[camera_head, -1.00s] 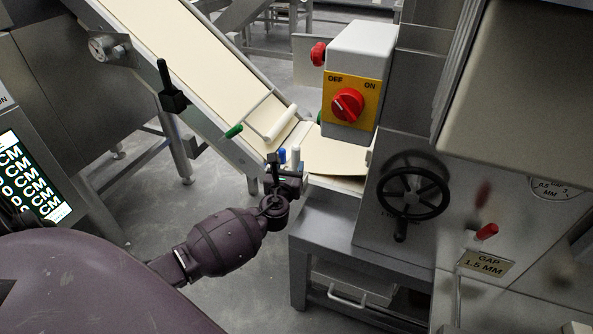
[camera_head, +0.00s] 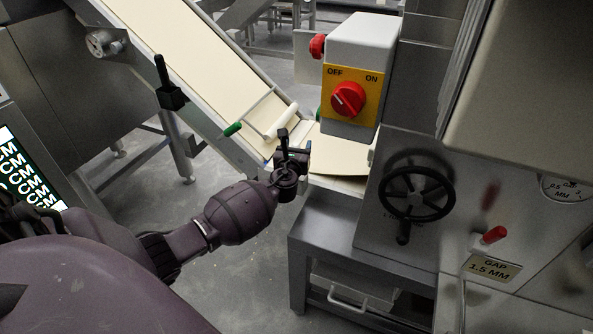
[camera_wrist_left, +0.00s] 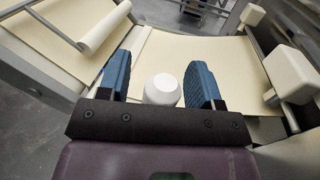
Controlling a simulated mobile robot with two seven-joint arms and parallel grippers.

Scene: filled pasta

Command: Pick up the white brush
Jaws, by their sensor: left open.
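In the left wrist view, a white rounded piece, seemingly the end of the white brush (camera_wrist_left: 162,90), stands between the two blue finger pads. Gaps show on both sides, so the pads do not visibly grip it. The rest of it is hidden below the rounded end. My left gripper (camera_wrist_left: 160,82) is open around it. In the head view my left gripper (camera_head: 293,152) is at the lower end of the conveyor, beside the dough sheet, and hides the brush. My right gripper is in neither view.
A white roller (camera_head: 283,122) lies across the conveyor belt (camera_head: 190,55) close to the gripper. To the right are the switch box (camera_head: 356,75), handwheel (camera_head: 416,190) and steel machine body. Open floor (camera_head: 230,270) lies below.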

